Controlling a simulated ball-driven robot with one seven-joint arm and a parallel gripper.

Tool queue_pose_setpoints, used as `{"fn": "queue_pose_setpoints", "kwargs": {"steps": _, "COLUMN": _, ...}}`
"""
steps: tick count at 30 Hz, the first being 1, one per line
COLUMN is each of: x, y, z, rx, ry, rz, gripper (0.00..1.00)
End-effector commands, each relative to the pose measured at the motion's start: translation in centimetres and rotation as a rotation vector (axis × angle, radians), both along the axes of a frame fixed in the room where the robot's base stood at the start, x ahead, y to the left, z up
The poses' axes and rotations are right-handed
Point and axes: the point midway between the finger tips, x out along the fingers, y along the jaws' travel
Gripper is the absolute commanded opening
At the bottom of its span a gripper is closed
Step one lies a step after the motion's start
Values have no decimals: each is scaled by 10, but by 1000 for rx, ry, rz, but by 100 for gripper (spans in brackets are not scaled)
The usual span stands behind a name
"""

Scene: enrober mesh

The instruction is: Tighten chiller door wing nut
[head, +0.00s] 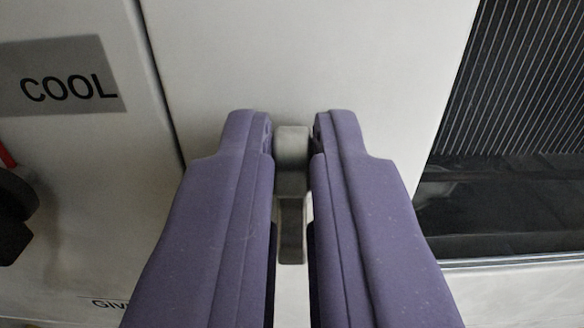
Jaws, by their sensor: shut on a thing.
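The wing nut (291,148) is a grey metal piece in the middle of the head view, against a pale door panel (300,50). A narrower grey part (291,230) of it extends down between my fingers. My gripper (293,145) has two purple fingers, one on each side of the nut, and is shut on it near the fingertips. The fingers hide the sides of the nut and much of the panel's lower part.
A pale panel on the left bears a grey label reading COOL (68,78); a dark seam separates it from the door. A black knob-like part (15,215) with a red piece is at the left edge. A dark ribbed opening (525,90) is on the right.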

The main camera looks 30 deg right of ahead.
Motion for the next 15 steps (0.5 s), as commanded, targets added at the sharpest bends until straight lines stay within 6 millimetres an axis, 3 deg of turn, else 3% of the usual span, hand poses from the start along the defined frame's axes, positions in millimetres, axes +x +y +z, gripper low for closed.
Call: {"fn": "queue_pose_setpoints", "kwargs": {"steps": 15, "x": -3, "y": -5, "z": 0, "rx": 149, "ry": -92, "rz": -1, "gripper": 0}}
